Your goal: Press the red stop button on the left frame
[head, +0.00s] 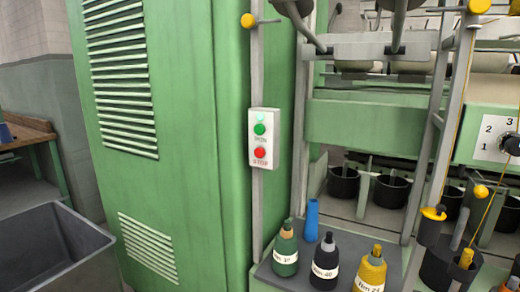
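The red stop button (260,152) is on a small white switch box (264,138), with red lettering below it. A green button (259,129) sits above it, and a paler green spot shows at the top of the box. The box is fixed upright on a grey post at the edge of the green frame cabinet (190,120). Nothing covers the red button. My gripper is not in view.
A grey bin (50,250) stands at the lower left. A numbered dial panel (492,136) is at right.

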